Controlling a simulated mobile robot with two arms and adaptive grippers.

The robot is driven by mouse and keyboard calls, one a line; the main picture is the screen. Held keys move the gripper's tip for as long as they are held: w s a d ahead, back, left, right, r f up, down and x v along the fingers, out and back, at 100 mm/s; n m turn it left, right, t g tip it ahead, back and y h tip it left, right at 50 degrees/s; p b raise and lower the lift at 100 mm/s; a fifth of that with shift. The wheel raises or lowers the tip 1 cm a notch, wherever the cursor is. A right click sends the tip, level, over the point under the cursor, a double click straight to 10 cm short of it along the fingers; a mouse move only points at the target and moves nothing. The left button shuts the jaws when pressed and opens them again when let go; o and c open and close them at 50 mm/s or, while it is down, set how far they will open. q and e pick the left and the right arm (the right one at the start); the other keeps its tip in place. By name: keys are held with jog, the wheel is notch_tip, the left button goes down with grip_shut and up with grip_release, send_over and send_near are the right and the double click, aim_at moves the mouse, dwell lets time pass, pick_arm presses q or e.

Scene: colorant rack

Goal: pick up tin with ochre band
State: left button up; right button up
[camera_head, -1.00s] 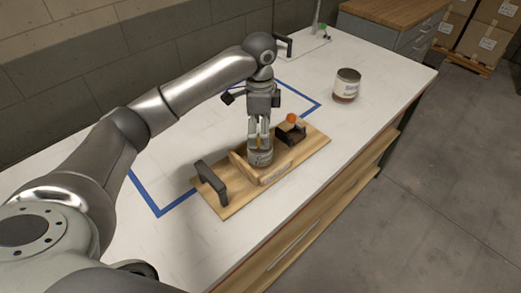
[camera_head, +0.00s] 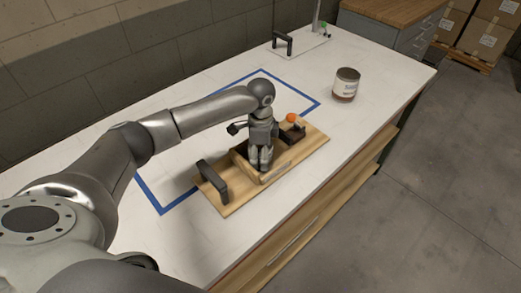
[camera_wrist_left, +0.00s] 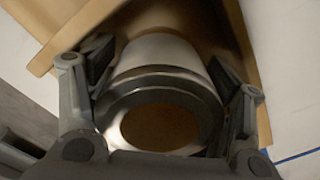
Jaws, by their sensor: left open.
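A tin (camera_wrist_left: 160,58) stands in the wooden rack (camera_head: 222,204). In the left wrist view it has a pale side, a metal rim and a brown-ochre round top. In the head view it is mostly hidden behind my left gripper (camera_head: 261,164). That gripper points down over the tin, open, with one finger on each side of it; whether the fingers touch it I cannot tell. A second tin (camera_head: 346,85) with a white label and a reddish-brown lower band stands apart on the table. My right gripper is not in view.
Blue tape (camera_head: 157,200) outlines a rectangle on the white table. A black handle (camera_head: 282,42) stands behind. The table around the second tin is clear.

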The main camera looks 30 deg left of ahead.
pick_arm(q)
jog(key=c, duration=0.8)
jog(key=shift+r, duration=0.15)
